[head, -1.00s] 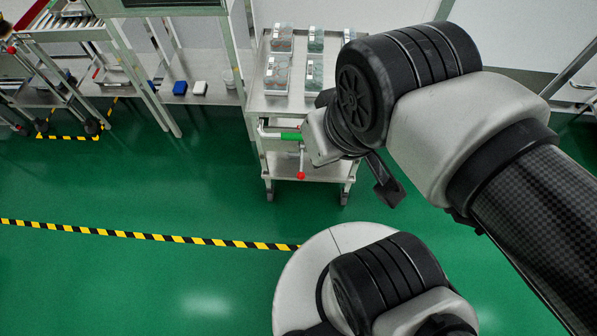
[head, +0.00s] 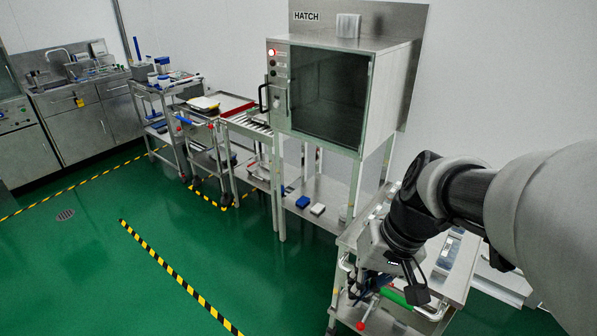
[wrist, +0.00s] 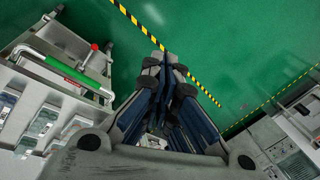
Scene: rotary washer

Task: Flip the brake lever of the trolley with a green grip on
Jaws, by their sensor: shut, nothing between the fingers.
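The trolley (head: 345,241) with the green grip (head: 398,297) stands at lower right in the head view, partly hidden by my arm. A red knob (head: 361,326), seemingly the end of its brake lever, shows below the handle. In the wrist view the green grip (wrist: 60,70) lies along the handle at left, and the red knob (wrist: 94,47) is just beyond it. My gripper (head: 362,292) is shut and empty, beside the handle in the head view. In the wrist view its fingers (wrist: 165,72) are together, to the right of the knob and apart from it.
Several clear-lidded boxes (wrist: 42,122) lie on the trolley top. Left of it stand the hatch cabinet (head: 330,95) and another trolley with a blue grip (head: 183,119). Black-yellow tape (head: 170,270) marks the green floor, which is clear at front left.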

